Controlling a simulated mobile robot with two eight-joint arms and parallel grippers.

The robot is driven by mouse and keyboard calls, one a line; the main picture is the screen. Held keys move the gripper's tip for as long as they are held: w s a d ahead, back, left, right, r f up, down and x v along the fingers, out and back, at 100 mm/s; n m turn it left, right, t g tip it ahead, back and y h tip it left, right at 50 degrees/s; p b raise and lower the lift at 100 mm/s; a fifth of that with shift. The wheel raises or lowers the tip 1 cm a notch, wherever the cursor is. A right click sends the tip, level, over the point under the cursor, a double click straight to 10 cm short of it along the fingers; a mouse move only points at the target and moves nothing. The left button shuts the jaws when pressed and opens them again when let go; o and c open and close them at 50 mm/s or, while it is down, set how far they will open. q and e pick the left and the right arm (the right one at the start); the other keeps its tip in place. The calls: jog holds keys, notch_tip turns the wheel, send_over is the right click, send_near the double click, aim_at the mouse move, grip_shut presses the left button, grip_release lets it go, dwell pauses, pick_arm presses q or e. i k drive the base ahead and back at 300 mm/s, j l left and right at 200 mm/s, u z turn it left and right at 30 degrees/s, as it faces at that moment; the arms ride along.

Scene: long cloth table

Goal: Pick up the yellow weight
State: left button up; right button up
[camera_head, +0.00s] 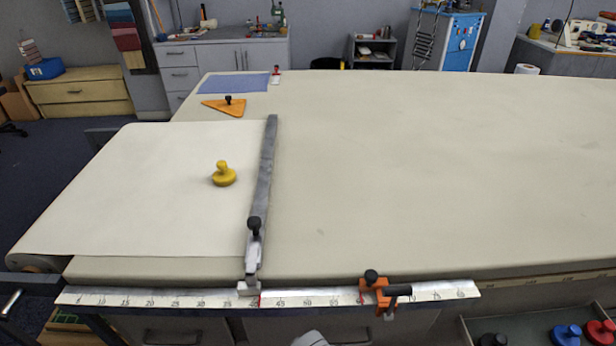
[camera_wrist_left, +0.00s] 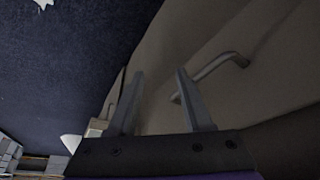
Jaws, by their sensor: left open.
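The yellow weight (camera_head: 223,178), a round disc with a knob on top, stands upright on the white sheet (camera_head: 150,215) at the left of the long table. It stands left of the grey metal bar and apart from it. My left gripper (camera_wrist_left: 160,85) shows only in the left wrist view, open with nothing between its fingers. It is in front of a beige cabinet face with a metal handle (camera_wrist_left: 218,66), away from the weight, which that view does not show. My right gripper is in neither view.
A grey bar (camera_head: 265,165) with a black-knobbed clamp crosses the table. A ruler (camera_head: 200,298) with an orange clamp (camera_head: 378,292) runs along the front edge. An orange triangle (camera_head: 225,106) lies behind. A tray at front right holds black, blue (camera_head: 566,335) and red weights. The table's right is clear.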

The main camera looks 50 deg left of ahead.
aim_at(225, 176)
jog(key=l+u, duration=0.1)
jog(key=u, duration=2.9)
jog(key=j, duration=0.1)
